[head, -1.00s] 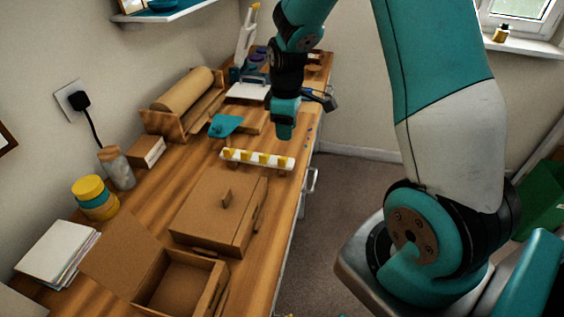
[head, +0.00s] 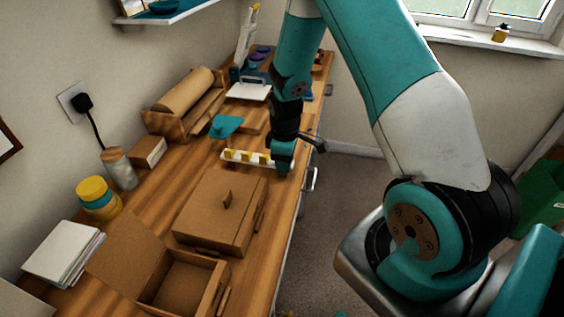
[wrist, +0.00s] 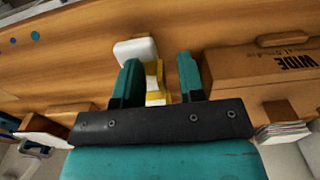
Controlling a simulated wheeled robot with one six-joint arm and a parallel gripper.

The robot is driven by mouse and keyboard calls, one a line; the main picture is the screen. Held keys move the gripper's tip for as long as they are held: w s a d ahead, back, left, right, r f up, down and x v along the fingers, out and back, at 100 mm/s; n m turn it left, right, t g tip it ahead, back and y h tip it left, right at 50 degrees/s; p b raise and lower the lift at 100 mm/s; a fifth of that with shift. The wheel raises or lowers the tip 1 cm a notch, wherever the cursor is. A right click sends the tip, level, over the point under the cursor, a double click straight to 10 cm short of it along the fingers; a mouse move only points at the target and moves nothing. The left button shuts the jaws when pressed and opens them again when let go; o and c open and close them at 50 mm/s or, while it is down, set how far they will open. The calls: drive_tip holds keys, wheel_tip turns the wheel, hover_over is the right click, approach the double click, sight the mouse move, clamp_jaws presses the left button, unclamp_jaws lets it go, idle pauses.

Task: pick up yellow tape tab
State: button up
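A white strip (head: 226,156) with yellow tape tabs (head: 247,156) along it lies on the wooden bench. My gripper (head: 281,168) is down at the right end of the strip and hides that end in the head view. In the wrist view, my gripper (wrist: 158,65) is open, with a teal finger on each side of a yellow tape tab (wrist: 153,78). The tab sits nearer the left finger, with a gap to the right finger. The white end of the strip (wrist: 135,50) shows past the left finger. I cannot tell whether a finger touches the tab.
A closed cardboard box (head: 215,210) stands in front of the strip, with an open box (head: 185,285) nearer. A teal item (head: 226,125) and a brown paper roll (head: 185,90) are behind. The bench's right edge, with a drawer handle (head: 313,178), is close to my gripper.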

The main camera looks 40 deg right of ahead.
clamp_jaws()
drive_tip(key=shift+r, duration=0.15)
